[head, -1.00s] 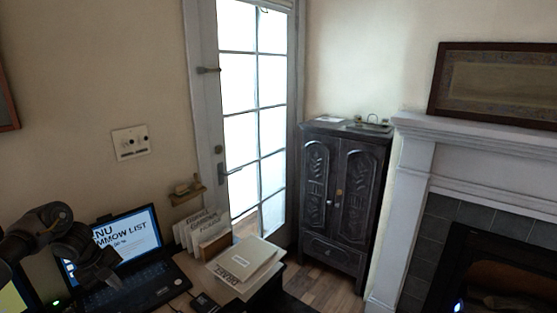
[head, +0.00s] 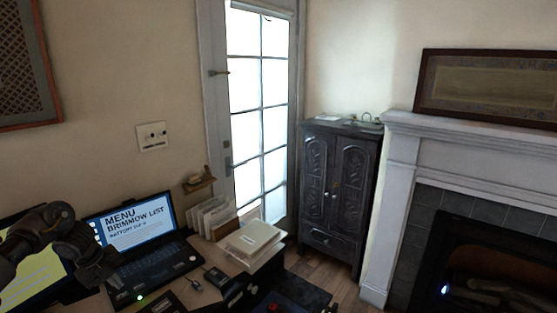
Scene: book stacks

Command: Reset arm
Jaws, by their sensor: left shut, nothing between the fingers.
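My left arm comes in from the left edge, bent, in front of the desk. My left gripper (head: 112,279) points down at the near left corner of the open laptop (head: 150,268). It is shut and holds nothing. I cannot tell whether it touches the laptop. My right gripper is not in view. Several upright books (head: 210,217) stand behind the laptop's right side, and a flat stack of pale books (head: 252,237) lies at the desk's right end.
A second screen (head: 30,280) stands at the left, partly behind my arm. A small black device (head: 217,279) lies on the desk (head: 190,295). Beyond are a glazed door (head: 260,110), a dark carved cabinet (head: 338,190) and a fireplace (head: 400,190). Some wooden floor (head: 320,268) is bare.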

